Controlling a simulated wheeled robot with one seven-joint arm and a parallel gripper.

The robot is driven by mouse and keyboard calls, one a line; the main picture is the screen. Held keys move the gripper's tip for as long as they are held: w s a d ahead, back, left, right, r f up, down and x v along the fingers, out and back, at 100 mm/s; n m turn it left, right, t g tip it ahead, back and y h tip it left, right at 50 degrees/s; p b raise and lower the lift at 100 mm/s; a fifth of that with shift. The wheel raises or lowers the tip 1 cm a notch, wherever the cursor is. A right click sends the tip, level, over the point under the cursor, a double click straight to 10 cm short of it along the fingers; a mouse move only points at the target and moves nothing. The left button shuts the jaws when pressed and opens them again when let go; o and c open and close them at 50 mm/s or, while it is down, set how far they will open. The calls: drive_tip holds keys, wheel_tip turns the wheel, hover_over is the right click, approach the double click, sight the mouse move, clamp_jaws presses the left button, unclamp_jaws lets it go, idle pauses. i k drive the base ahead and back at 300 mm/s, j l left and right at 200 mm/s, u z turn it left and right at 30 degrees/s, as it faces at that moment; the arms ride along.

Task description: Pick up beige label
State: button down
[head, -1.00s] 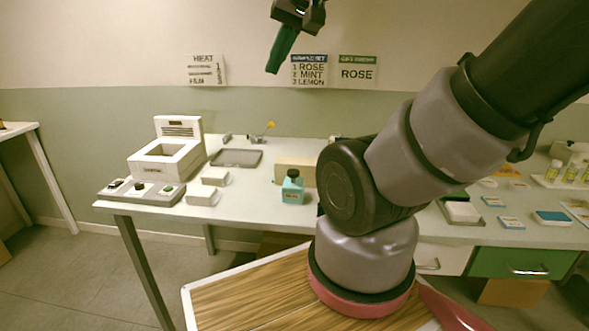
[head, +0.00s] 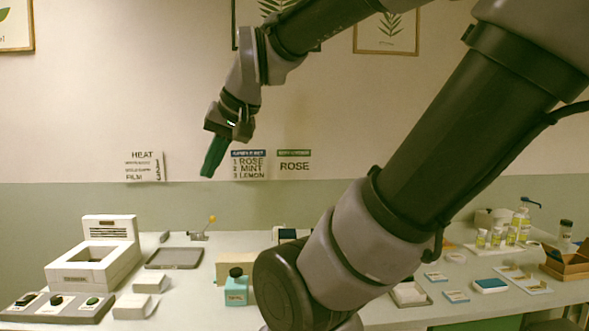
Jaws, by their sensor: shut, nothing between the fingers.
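My gripper (head: 207,172) is in the upper middle left of the head view. Its green fingers are shut and empty, pointing down in front of the wall, above the table. I cannot single out a beige label with certainty. Small pale flat pieces lie on the right side of the table, among them a blue-and-white card (head: 456,297) and a pale tray with small pieces (head: 524,281). My arm hides part of the middle of the table.
A white machine (head: 92,268) and a button panel (head: 50,307) stand at left. A dark tray (head: 174,258) lies behind a teal bottle (head: 236,290). Several yellow bottles (head: 497,238) and a brown box (head: 566,262) stand at right. Bare table shows around the dark tray.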

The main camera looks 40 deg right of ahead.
sight(514, 267)
drive_tip(key=l+z, duration=0.15)
drive_tip(key=z, duration=0.2)
drive_tip(key=k+l+z, duration=0.1)
drive_tip(key=z, duration=0.3)
drive_tip(key=l+z, duration=0.5)
drive_tip(key=l, duration=0.3)
drive_tip(key=i+l+z, duration=0.1)
drive_tip(key=l, duration=0.4)
drive_tip(key=i+l+z, duration=0.15)
drive_tip(key=l, duration=0.3)
drive_tip(key=l+z, duration=0.15)
drive_tip(key=l, duration=0.3)
drive_tip(key=i+l, duration=0.1)
drive_tip(key=l, duration=0.45)
drive_tip(key=i, duration=0.05)
